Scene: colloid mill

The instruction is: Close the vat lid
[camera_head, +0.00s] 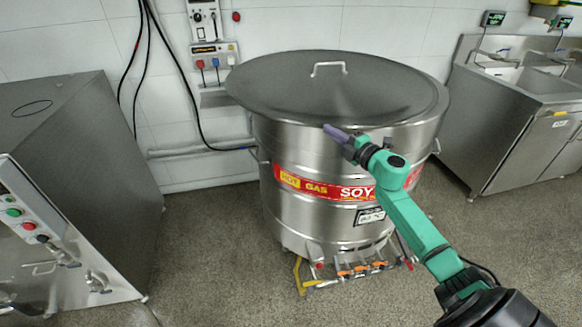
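The vat (285,210) is a large steel cylinder with a red and yellow "HOT GAS SOY" band, standing in the middle of the head view. Its round grey lid (290,95) covers the top, with a small bar handle (328,69) toward the far side. The lid reaches past the vat wall on the left. I cannot tell whether it sits fully flush. My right gripper (335,133) is in front of the vat, near the lid's front edge, pointing left. Its fingers look close together, but whether they are open or shut is unclear. My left gripper is not in view.
A steel cabinet (80,150) with buttons stands at the left. A steel sink unit (510,130) stands at the right. Burner pipes and valves (355,270) stick out at the vat's base. Wall controls (213,55) and hanging cables are behind. Floor is clear on both sides.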

